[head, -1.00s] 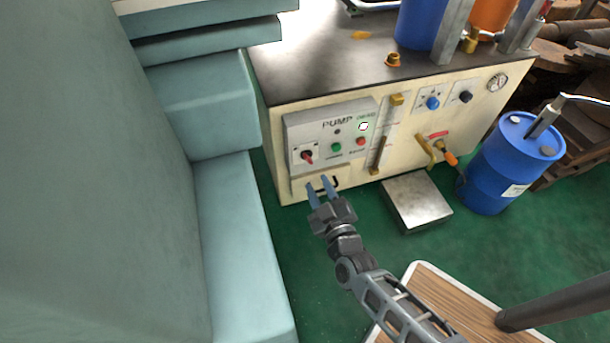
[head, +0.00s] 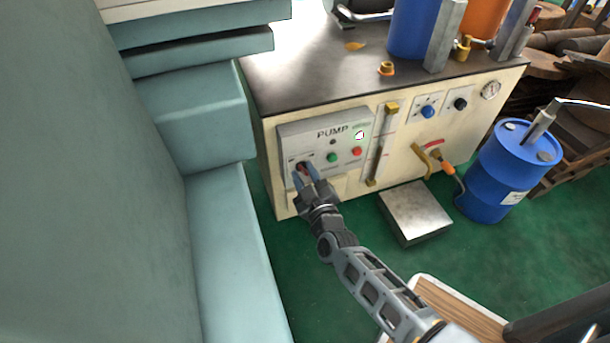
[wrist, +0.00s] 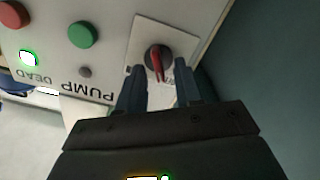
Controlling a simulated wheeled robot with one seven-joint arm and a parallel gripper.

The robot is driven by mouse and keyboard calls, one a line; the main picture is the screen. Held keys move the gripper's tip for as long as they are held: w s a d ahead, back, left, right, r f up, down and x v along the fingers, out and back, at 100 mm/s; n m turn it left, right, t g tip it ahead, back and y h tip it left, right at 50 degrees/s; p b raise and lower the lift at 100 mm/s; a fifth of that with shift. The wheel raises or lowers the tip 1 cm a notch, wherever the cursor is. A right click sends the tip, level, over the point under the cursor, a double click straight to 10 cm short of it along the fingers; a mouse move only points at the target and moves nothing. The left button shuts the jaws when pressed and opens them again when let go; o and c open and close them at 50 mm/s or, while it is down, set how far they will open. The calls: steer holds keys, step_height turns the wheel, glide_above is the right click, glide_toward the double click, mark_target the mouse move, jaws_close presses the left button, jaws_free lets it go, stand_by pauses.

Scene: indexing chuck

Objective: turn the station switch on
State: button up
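The station switch is a black rotary knob with a red pointer on a pale plate. In the wrist view the switch (wrist: 157,60) sits between the tips of my two blue fingers. In the head view the switch (head: 303,166) is partly hidden by the fingers. My gripper (head: 304,173) is at the left end of the pump panel (head: 318,128). It also shows in the wrist view (wrist: 159,80), with its fingers apart, one on each side of the knob. I cannot tell whether either finger touches the knob.
The panel has a green button (head: 332,157), a red button (head: 357,151) and a lit white indicator (head: 359,135). A teal machine body (head: 205,115) stands close on the left. A metal block (head: 415,212) and a blue drum (head: 500,170) stand on the right.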

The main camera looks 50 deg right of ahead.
steer(key=shift+c, duration=0.3)
jaws_close()
steer(key=shift+m, duration=0.4)
steer(key=shift+r+m+p, duration=0.1)
steer(key=shift+m+p, duration=0.25)
steer(key=shift+m, duration=0.55)
steer(key=m, duration=0.3)
steer(key=shift+s+d+m, duration=0.15)
steer(key=shift+m, duration=0.15)
steer(key=m, duration=0.5)
steer(key=shift+s+d+m, duration=0.15)
steer(key=shift+m, duration=0.15)
